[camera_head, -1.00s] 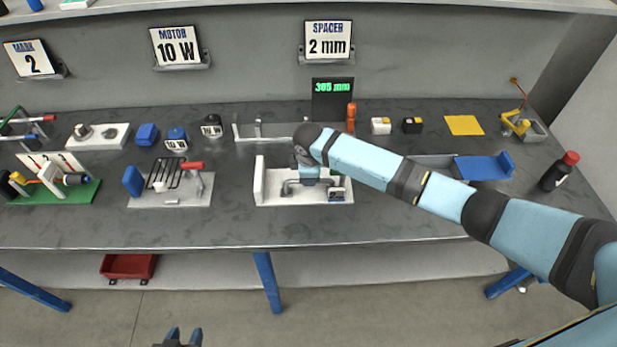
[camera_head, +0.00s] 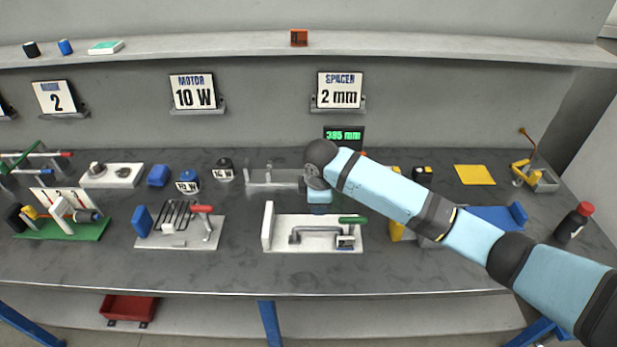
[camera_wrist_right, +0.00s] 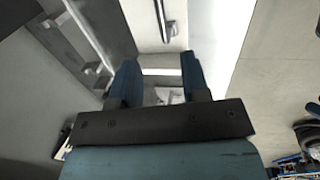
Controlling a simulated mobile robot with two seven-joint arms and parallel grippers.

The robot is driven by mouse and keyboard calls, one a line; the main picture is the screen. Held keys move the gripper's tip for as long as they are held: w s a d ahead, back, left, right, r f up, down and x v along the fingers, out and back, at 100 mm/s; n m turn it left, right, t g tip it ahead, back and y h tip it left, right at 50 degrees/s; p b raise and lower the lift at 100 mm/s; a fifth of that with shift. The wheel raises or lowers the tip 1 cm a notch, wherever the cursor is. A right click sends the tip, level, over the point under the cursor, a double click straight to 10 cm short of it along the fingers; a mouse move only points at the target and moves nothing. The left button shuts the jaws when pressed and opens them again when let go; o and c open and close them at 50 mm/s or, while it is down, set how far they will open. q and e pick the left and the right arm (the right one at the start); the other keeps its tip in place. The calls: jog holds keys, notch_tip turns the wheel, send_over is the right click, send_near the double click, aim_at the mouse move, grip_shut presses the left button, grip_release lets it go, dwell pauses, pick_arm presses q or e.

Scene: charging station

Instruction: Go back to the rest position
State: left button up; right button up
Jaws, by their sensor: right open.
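My right arm reaches in from the right in the head view, and its light-blue wrist end is above the back edge of the white clamp fixture (camera_head: 285,243). My right gripper (camera_wrist_right: 160,75) shows in the right wrist view with two blue fingers apart and nothing between them. Its fingertips are hard to make out in the head view. The fixture has a grey toggle clamp with a green handle (camera_head: 352,220). My left gripper is not in view now.
A shelf (camera_head: 220,50) runs above. The bench front is mostly clear.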

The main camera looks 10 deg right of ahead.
jog(key=s+a+f+m+t+y+p, duration=0.1)
jog(key=s+a+f+m+t+y, duration=0.4)
jog(key=s+f, duration=0.8)
jog(key=s+d+m+t, duration=0.2)
jog(key=s+d+m, duration=0.1)
jog(key=s, duration=0.5)
jog(key=s+d+m+t+h+p, duration=0.1)
jog(key=s+d+m, duration=0.3)
jog(key=s, duration=0.5)
jog(key=shift+s+d+f+t, duration=0.2)
jog(key=shift+d+f+t, duration=0.1)
jog(key=shift+d+t, duration=0.1)
